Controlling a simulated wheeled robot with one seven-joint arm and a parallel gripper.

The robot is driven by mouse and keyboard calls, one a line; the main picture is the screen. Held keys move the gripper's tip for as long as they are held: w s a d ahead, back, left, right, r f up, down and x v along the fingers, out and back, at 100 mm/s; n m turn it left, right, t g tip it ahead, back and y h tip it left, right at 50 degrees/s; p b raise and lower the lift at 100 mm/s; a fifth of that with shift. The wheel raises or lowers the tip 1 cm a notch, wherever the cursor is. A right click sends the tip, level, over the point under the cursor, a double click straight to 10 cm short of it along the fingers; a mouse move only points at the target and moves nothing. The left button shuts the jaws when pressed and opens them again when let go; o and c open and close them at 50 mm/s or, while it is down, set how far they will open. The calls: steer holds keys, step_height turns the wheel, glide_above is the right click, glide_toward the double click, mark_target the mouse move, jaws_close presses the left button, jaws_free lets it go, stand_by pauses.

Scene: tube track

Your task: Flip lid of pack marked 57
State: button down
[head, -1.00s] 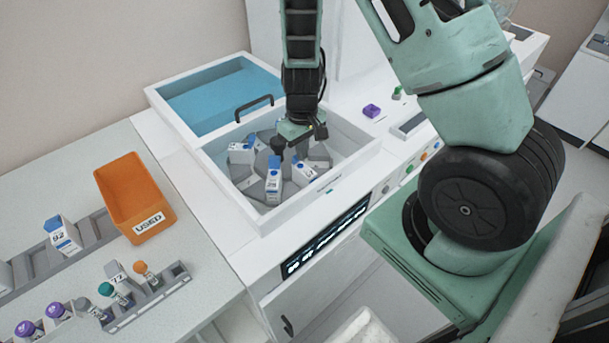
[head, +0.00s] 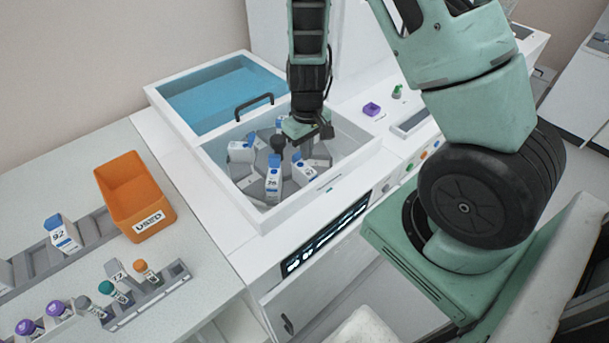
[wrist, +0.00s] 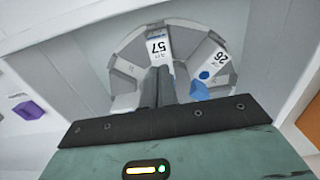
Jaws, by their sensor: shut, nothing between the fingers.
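The pack marked 57 (wrist: 158,48) stands in a slot of the grey round carousel, ahead of my fingers in the wrist view. It seems to be the right-hand white pack (head: 307,173) in the head view, with blue at its top. My gripper (wrist: 158,88) is shut and empty, its fingers pointing at the inner end of this pack. In the head view my gripper (head: 299,143) is over the carousel's back right part.
A pack marked 26 (wrist: 222,60) with blue parts is beside it on the right in the wrist view. Another blue-topped pack (head: 241,152) sits at the carousel's left. White walls (head: 232,204) enclose the carousel. An orange USED bin (head: 135,195) stands left, outside.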

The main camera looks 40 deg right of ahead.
mark_target(303, 166)
steer(key=shift+s+f+b, duration=0.25)
steer(key=shift+s+b, duration=0.1)
steer(key=shift+s, duration=0.35)
steer(key=shift+f, duration=0.1)
steer(key=shift+f+b, duration=1.2)
steer(key=shift+w, duration=0.15)
steer(key=shift+w+p, duration=0.6)
steer(key=shift+w, duration=0.55)
steer(key=shift+w+r, duration=0.1)
